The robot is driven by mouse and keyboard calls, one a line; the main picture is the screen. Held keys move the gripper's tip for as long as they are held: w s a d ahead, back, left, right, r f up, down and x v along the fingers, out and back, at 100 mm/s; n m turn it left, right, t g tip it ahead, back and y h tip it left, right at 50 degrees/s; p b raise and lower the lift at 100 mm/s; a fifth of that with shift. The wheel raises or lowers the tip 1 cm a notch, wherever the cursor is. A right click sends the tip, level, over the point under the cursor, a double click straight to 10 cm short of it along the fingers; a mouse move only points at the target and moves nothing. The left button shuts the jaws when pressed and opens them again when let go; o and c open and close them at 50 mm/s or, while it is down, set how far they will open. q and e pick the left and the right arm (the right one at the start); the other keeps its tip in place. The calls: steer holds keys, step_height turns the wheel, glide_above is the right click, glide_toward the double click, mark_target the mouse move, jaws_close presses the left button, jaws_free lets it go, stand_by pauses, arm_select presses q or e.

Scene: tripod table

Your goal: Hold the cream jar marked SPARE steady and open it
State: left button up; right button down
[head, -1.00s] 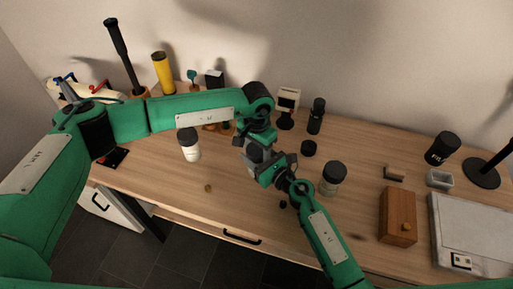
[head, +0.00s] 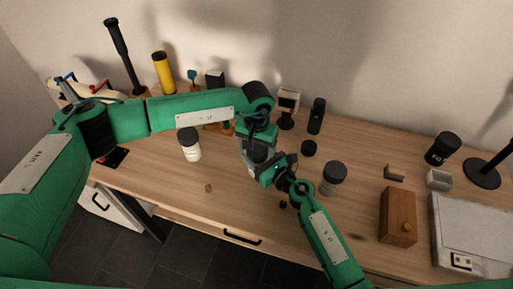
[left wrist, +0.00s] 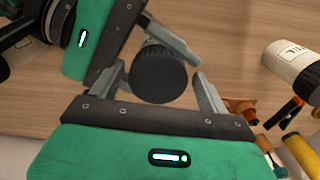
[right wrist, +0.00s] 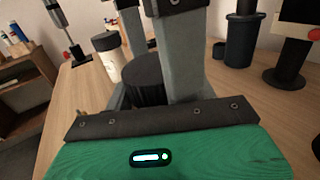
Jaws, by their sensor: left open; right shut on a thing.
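A jar with a dark ribbed lid (left wrist: 160,75) is between my grippers; the lid also shows in the right wrist view (right wrist: 146,76). Its body is mostly hidden and I cannot read a SPARE label on it. My right gripper (head: 262,172) is shut on the jar below the lid. My left gripper (left wrist: 160,82) is open, with one finger on each side of the lid and gaps visible; in the head view (head: 256,150) it is above the right one.
A dark round piece (head: 308,148), a black bottle (head: 316,116) and a wooden box (head: 397,216) stand right. The front middle of the table is mostly clear.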

arm_select(q)
step_height(320, 180, up, 4)
steer(key=shift+s+d+r, duration=0.1)
steer(key=shift+r, duration=0.25)
steer(key=c, duration=0.3)
step_height(320, 180, up, 2)
steer(key=shift+r+m, duration=0.15)
steer(key=shift+m, duration=1.05)
steer(key=shift+r+m, duration=0.2)
steer(key=shift+m, duration=0.2)
step_height(320, 180, down, 8)
steer(key=shift+r, duration=0.25)
steer(key=shift+c, duration=0.3)
steer(key=c, duration=0.7)
steer(key=shift+n, duration=1.6)
